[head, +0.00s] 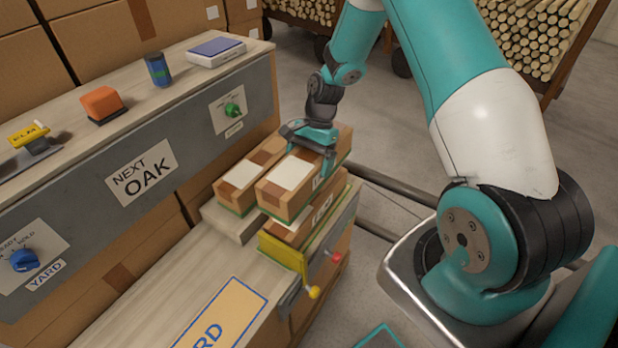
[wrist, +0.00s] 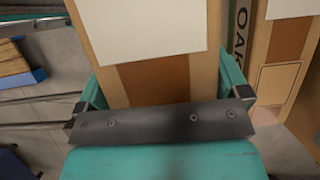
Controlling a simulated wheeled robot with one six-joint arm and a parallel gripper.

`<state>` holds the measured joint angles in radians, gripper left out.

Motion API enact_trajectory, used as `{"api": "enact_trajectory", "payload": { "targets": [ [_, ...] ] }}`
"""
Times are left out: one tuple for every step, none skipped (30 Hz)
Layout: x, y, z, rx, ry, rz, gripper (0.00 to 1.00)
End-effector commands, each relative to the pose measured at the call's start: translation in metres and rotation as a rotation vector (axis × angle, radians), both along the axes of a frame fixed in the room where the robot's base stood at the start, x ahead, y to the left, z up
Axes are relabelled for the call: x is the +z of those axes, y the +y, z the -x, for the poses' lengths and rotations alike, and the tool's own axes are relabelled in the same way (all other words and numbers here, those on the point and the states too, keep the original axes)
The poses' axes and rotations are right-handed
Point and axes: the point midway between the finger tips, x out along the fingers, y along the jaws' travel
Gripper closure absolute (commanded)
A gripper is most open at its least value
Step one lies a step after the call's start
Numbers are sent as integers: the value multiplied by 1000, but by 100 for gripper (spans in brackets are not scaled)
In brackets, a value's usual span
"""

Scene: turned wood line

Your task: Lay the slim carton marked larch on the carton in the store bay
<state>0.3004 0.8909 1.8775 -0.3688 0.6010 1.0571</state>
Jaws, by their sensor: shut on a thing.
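My gripper (head: 311,150) is shut on a brown carton (head: 288,186) with a white top label and a green lower edge. In the wrist view the jaws clasp this carton (wrist: 155,78) from both sides. Its side lettering is too small to read. It is level, right over a lower carton (head: 296,233) with a lettered side label; I cannot tell if they touch. Another carton (head: 241,182) stands close at the left. A carton marked OAK (wrist: 287,45) shows at the right in the wrist view.
A yellow stop (head: 283,252), a yellow-knobbed lever (head: 314,292) and a red knob (head: 338,257) are at the bench's near end. A YARD plate (head: 222,318) lies in front, its surface clear. The panel (head: 190,150) behind bears a NEXT OAK sign (head: 142,172).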

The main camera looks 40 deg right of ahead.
Motion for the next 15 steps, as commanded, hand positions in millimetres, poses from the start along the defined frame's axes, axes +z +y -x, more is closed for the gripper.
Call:
{"api": "enact_trajectory", "payload": {
  "targets": [
    [-8,0,0,0,1,-1,43],
    [-12,0,0,0,1,-1,43],
    [-15,0,0,0,0,0,43],
    [-18,0,-1,0,0,0,43],
    [-19,0,-1,0,-1,1,43],
    [-21,0,-1,0,-1,1,43],
    [-23,0,-1,0,-1,1,43],
    [-25,0,-1,0,-1,1,43],
    [-29,0,0,0,-1,1,43],
    [-33,0,0,0,1,0,43],
    [-38,0,0,0,1,-1,43],
    [-44,0,0,0,1,-1,43],
    [-49,0,0,0,1,-1,43],
    [-53,0,0,1,0,-1,43],
    [-57,0,0,1,0,-1,43]
  ]
}}
